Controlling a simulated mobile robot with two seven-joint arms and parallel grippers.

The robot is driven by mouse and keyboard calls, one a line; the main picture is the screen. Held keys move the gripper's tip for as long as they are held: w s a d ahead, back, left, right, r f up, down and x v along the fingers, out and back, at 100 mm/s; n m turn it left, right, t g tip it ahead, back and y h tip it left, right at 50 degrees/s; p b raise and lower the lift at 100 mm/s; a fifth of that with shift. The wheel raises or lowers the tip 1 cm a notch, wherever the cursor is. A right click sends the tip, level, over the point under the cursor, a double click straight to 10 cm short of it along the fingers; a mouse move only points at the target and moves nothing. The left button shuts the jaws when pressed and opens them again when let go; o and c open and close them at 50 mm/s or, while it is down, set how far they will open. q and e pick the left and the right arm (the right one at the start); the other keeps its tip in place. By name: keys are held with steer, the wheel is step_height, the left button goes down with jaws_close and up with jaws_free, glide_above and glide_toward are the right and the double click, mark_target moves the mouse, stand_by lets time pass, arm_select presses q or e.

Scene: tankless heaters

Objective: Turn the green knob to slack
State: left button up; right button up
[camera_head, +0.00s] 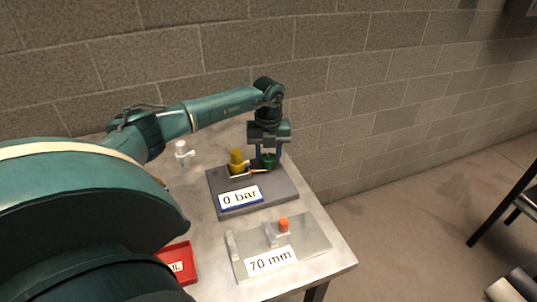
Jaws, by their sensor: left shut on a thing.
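The green knob (269,159) stands on the dark grey board at the back right of the table. My left gripper (268,157) points down over it with a finger on each side and is shut on it. The fingers and the gripper body hide part of the knob. Its turn angle is too small to tell. A yellow knob or fitting (237,161) stands just left of it on the same board. A thin orange pointer (258,171) lies near the base of the green knob. My right gripper is not in the view.
The dark board (272,196) carries a "0 bar" sign (240,197). In front lies a metal plate (312,238) with an orange knob (283,224) and a "70 mm" sign (271,261). A white fitting (183,151) stands back left; a red tray (182,262) lies front left.

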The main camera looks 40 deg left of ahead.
mark_target(269, 156)
arm_select(q)
steer(key=o, duration=1)
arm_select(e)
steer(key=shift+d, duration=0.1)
arm_select(q)
steer(key=shift+r, duration=0.1)
step_height(269, 156, up, 13)
steer(key=b, duration=0.1)
steer(key=shift+b, duration=0.3)
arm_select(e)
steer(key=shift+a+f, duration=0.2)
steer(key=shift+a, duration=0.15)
